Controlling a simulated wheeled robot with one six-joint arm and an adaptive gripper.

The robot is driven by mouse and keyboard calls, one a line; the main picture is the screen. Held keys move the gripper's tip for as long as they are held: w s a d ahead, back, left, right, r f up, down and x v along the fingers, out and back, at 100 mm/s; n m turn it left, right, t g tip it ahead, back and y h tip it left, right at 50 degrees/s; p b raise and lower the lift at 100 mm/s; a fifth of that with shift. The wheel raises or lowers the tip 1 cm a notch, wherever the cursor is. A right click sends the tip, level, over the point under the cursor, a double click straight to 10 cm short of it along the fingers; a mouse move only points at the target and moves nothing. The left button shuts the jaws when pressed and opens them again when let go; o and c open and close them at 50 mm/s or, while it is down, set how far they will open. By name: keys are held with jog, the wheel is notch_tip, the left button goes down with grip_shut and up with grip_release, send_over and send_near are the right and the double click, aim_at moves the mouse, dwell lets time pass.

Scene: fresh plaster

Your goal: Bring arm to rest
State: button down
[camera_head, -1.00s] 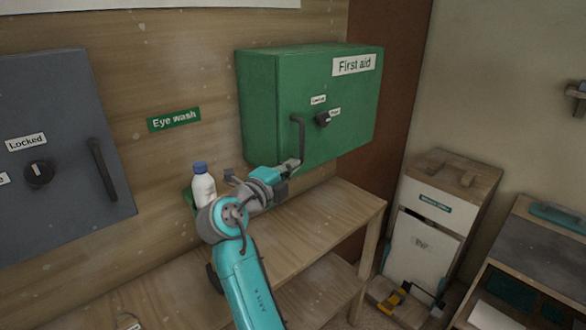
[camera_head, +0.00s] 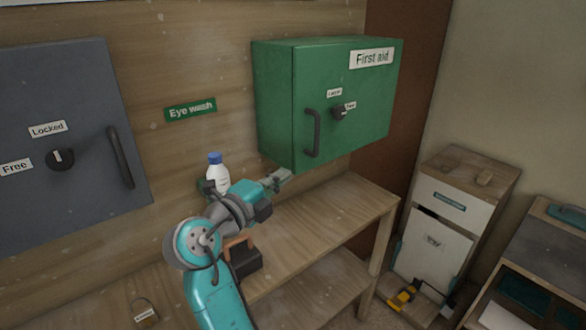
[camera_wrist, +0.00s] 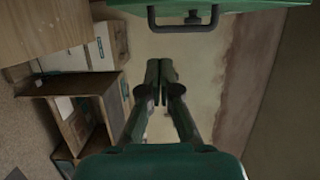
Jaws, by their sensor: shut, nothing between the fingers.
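My gripper (camera_head: 280,179) is in front of and below the green First aid cabinet (camera_head: 350,75), apart from its handle. Its fingers are shut together with nothing between them, as the wrist view (camera_wrist: 160,72) shows. The cabinet door is closed. Its black handle (camera_head: 312,133) stands upright on the door, and a dark knob (camera_head: 339,112) sits to the right of it. In the wrist view the cabinet's edge and handle (camera_wrist: 184,24) show at the top, ahead of the fingertips.
A white bottle with a blue cap (camera_head: 217,175) stands behind my arm by the wall. A grey cabinet (camera_head: 60,200) hangs at left. The wooden bench (camera_head: 340,215) holds a dark box with an orange-brown handle (camera_head: 244,260) and a padlock (camera_head: 145,312). A drawer unit (camera_head: 450,215) stands at right.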

jog(key=s+d+f+n+y, duration=0.2)
jog(key=f+n, duration=0.1)
jog(key=f, duration=0.4)
jog(key=s+d+f+n+t+y, duration=0.1)
jog(key=d+f+n, duration=0.1)
jog(key=f+n, duration=0.3)
jog(key=s+d+f+n+y, duration=0.2)
jog(key=f, duration=0.6)
jog(key=s+d+f+n+y, duration=0.2)
jog(key=s+d+f+n, duration=0.15)
jog(key=s+f, duration=0.3)
jog(key=s+d+f+n+y, duration=0.25)
jog(key=s+f+n, duration=0.25)
jog(key=f, duration=0.3)
jog(key=s+d+f+n+g+y, duration=0.1)
jog(key=s+d+f+n, duration=0.15)
jog(key=s, duration=0.75)
jog(key=s+d+f+n+g+y, duration=0.1)
jog(key=s+d+n, duration=0.15)
jog(key=s, duration=0.65)
jog(key=s+d+r, duration=0.2)
jog(key=s+r, duration=0.2)
jog(key=s, duration=0.4)
jog(key=s+d+r+n+t+h, duration=0.1)
jog(key=s+r, duration=0.3)
jog(key=s, duration=0.4)
jog(key=shift+s+d+r, duration=0.35)
jog(key=shift+d, duration=0.05)
jog(key=shift+n, duration=0.25)
